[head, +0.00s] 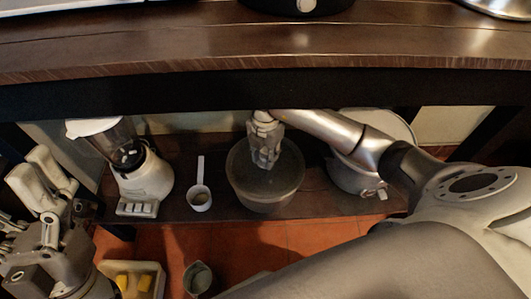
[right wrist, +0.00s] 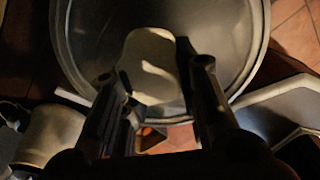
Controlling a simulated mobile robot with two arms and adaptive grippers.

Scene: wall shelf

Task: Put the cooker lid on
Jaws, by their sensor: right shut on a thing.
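A dark round cooker (head: 262,201) stands on the lower shelf, in the middle of the head view. A round dark lid (head: 285,171) with a thin rim is over its top; I cannot tell whether it rests on the cooker or is held just above. The lid (right wrist: 88,35) fills the top of the right wrist view. My right gripper (head: 264,158) is over the lid, pointing down and shut on it near its middle; the grip itself is partly hidden. My left gripper (head: 32,172) is at the far left, empty, with its fingers apart.
A blender (head: 148,178) and a white measuring cup (head: 199,197) stand left of the cooker. A pale pot (head: 349,176) stands to the right, partly behind my right arm. The upper wooden shelf (head: 200,45) overhangs close above. A tray with yellow things (head: 133,281) is on the floor.

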